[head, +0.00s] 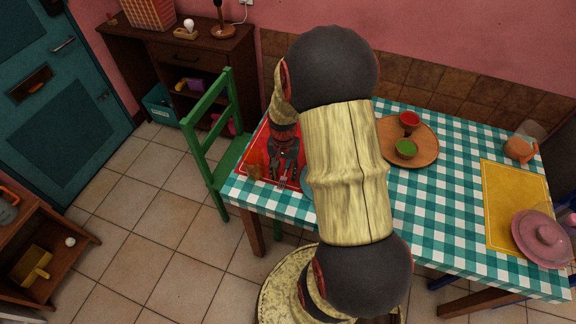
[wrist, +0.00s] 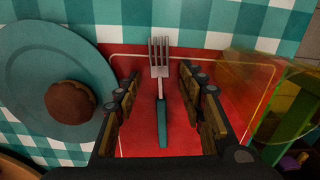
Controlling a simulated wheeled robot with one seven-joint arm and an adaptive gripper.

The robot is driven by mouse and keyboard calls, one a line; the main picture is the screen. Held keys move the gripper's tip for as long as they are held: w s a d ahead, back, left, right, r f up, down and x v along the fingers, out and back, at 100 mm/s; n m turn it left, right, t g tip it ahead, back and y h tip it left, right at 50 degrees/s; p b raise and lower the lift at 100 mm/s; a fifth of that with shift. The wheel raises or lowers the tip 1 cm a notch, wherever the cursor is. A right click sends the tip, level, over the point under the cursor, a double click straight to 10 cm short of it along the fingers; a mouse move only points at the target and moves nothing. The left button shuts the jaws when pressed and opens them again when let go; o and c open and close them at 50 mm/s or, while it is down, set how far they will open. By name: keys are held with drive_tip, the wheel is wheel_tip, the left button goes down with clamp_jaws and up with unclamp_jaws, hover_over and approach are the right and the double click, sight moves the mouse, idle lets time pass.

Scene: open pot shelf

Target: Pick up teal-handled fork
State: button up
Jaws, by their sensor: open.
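The teal-handled fork (wrist: 162,122) lies on a red placemat (wrist: 190,140) in the wrist view, its metal tines pointing to the top of the picture. My gripper (wrist: 160,82) is open, with one finger on each side of the fork and nothing held. The fork looks centred between the fingers; how far above it they are is hard to tell. In the head view my gripper (head: 285,178) hangs over the red placemat (head: 270,140) at the left end of the table. I cannot make out the fork there.
A teal plate (wrist: 40,105) with a brown bun (wrist: 70,102) is left of the fork. A see-through amber glass (head: 255,165) stands at the mat's left. A green chair (head: 212,130) is close to that table end. A wooden tray (head: 425,130) holds two small bowls.

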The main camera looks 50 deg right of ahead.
drive_tip(key=shift+r, duration=0.1)
drive_tip(key=shift+c, duration=0.4)
clamp_jaws()
drive_tip(key=shift+r, duration=0.1)
